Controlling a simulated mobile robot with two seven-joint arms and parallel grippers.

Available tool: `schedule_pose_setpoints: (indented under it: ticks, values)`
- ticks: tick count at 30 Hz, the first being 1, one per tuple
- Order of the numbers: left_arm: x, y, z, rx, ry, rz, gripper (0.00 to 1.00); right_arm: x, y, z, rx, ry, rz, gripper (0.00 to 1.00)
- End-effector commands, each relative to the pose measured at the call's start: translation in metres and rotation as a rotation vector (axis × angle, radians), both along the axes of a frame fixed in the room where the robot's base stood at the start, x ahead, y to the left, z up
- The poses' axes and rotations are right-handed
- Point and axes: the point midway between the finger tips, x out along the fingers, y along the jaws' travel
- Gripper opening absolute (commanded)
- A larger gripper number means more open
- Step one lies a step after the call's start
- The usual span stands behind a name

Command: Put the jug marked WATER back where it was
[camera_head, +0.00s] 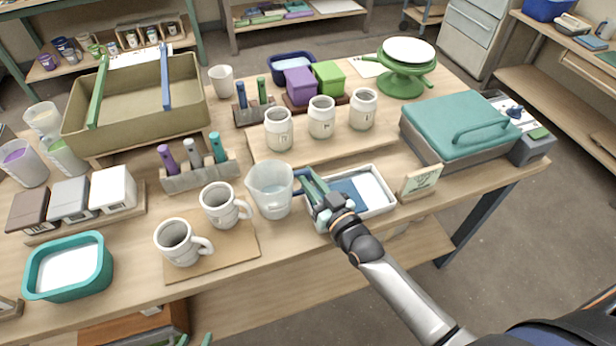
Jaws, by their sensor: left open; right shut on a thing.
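A clear jug (271,191) with a dark blue handle stands upright in the middle of the camera_head view, right of two grey-white mugs. I cannot read a WATER mark on it. My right gripper (314,187) is shut on the jug's handle, at its right side. I cannot tell whether the jug's base touches the table. A white tray (386,206) with a blue piece and a white piece lies behind and right of the gripper, partly hidden by it. My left gripper is not in view.
Two mugs (222,206) (180,243) stand on a brown board (229,252). Three lettered jars (321,118) stand behind the jug. A small sign (420,181) stands right of the tray. A teal-lidded box (460,125) is farther right. Several other containers (64,158) crowd the left.

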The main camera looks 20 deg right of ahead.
Motion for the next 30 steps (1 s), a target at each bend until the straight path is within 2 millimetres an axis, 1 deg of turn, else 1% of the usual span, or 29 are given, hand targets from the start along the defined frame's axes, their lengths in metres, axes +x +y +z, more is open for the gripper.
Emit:
schedule_pose_setpoints:
  ticks: [8, 11, 12, 19, 26, 30]
  values:
    - [0.0, 0.0, -0.007, 0.0, 0.0, 0.0, 0.5, 0.0, 0.0, -0.012, 0.003, 0.006, 0.0, 0.0]
    - [0.0, 0.0, -0.006, 0.0, 0.0, 0.0, 0.5, -0.001, 0.0, -0.013, 0.003, 0.008, 0.001, 0.0]
    - [0.0, 0.0, -0.006, 0.0, 0.0, 0.0, 0.5, -0.001, 0.001, -0.014, 0.002, 0.013, 0.001, 0.21]
    - [0.0, 0.0, -0.007, 0.0, 0.0, 0.0, 0.5, -0.002, 0.001, -0.017, 0.003, 0.018, 0.002, 0.47]
    - [0.0, 0.0, -0.007, 0.0, 0.0, 0.0, 0.5, -0.003, 0.002, -0.018, 0.005, 0.022, 0.004, 0.47]
    - [0.0, 0.0, 0.0, 0.0, 0.0, 0.0, 0.5, -0.003, 0.003, -0.008, 0.006, 0.022, 0.005, 0.47]
